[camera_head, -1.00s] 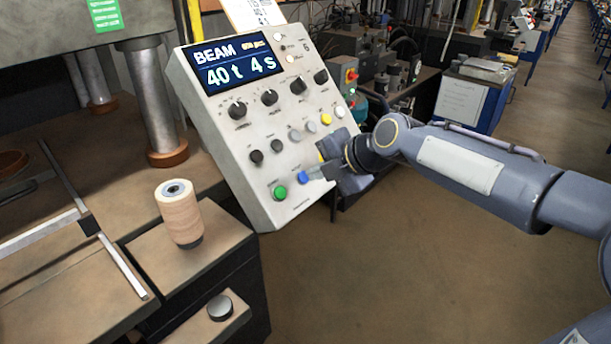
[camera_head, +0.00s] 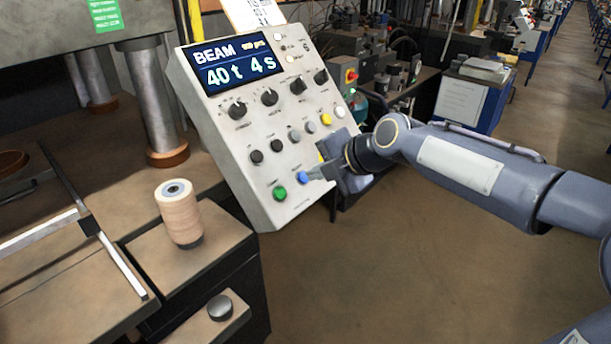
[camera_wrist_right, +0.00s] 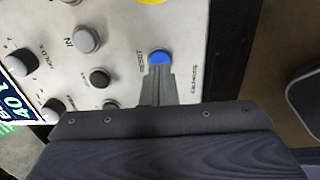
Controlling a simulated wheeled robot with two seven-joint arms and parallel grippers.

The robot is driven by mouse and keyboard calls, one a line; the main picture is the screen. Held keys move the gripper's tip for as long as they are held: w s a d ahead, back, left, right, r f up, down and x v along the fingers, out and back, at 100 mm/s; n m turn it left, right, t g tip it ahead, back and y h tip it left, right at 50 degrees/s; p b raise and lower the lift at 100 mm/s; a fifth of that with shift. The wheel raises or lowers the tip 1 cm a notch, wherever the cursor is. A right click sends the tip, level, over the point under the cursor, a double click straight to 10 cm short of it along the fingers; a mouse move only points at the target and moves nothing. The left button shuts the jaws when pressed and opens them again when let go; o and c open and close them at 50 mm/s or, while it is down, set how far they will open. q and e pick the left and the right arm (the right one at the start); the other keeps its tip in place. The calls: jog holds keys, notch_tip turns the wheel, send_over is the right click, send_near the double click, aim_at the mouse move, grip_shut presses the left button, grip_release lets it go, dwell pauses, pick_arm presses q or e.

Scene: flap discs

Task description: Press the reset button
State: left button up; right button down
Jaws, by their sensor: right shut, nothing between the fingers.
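The reset button is a blue button low on the right of the grey control panel (camera_head: 235,142). In the head view the blue button (camera_head: 303,177) sits right of the green button, partly behind the fingertips. In the right wrist view the blue button (camera_wrist_right: 160,57) has the label RESET beside it. My right gripper (camera_head: 316,173) is shut and empty, its fingertips at the blue button. In the wrist view its fingertips (camera_wrist_right: 158,68) overlap the button's edge; I cannot tell whether they touch it. My left gripper is not in view.
A green button (camera_head: 279,193) is close on the left, with black knobs above it. A yellow button (camera_head: 326,119) is higher up. A thread-like spool (camera_head: 180,215) stands on the ledge at left. Open floor (camera_head: 400,270) lies right of the panel.

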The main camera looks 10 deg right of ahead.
jog(key=shift+b+x, duration=0.4)
jog(key=shift+x, duration=0.45)
dwell(0.6)
jog(key=shift+w+f+b, duration=0.1)
jog(key=shift+b, duration=0.3)
dwell(0.4)
dwell(0.3)
jog(key=v, duration=0.8)
jog(key=shift+b, duration=0.45)
